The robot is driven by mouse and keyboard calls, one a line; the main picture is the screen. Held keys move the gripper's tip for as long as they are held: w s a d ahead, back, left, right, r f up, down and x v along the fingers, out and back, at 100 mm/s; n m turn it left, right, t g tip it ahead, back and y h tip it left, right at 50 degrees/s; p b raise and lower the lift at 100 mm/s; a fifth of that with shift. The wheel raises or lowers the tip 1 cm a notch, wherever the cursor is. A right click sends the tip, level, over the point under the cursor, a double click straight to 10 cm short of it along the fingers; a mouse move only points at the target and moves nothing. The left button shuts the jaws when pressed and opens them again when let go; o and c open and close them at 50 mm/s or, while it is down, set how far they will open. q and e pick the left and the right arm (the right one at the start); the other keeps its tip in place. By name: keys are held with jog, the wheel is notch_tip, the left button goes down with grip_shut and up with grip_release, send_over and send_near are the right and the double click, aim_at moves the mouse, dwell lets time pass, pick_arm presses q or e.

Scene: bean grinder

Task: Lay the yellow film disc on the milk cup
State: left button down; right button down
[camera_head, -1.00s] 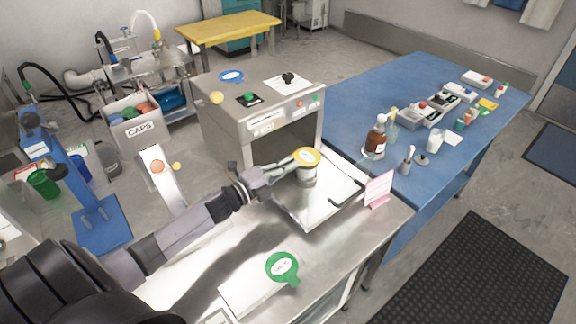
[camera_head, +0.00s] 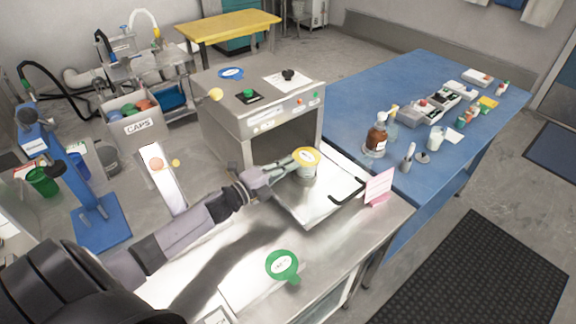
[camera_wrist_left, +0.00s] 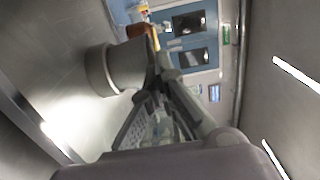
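The yellow film disc (camera_head: 305,156) lies flat over the top of the milk cup (camera_head: 304,174), a small grey cup on the steel tray. In the left wrist view the cup (camera_wrist_left: 118,68) shows sideways, with the disc (camera_wrist_left: 154,38) edge-on at its top end; I see no clear gap between them. My left gripper (camera_head: 288,165) reaches in from the left at disc height. In the wrist view its fingers (camera_wrist_left: 158,72) close together at the disc's near edge, where its tab is hidden. My right gripper is not in view.
A steel oven-like box (camera_head: 262,110) stands behind the cup. A pink sign (camera_head: 379,187) and a black handle (camera_head: 347,191) are to its right. A green disc (camera_head: 282,265) lies near the front; a blue disc (camera_head: 231,73) lies on the box. The blue table (camera_head: 345,95) is beyond.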

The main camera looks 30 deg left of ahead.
pick_arm(q)
jog(key=shift+f, duration=0.2)
jog(key=shift+f, duration=0.15)
dwell(0.3)
jog(key=c, duration=2.3)
grip_release()
jog(key=o, duration=0.6)
jog(key=o, duration=0.5)
jog(key=shift+o, duration=0.2)
jog(key=shift+s, duration=0.1)
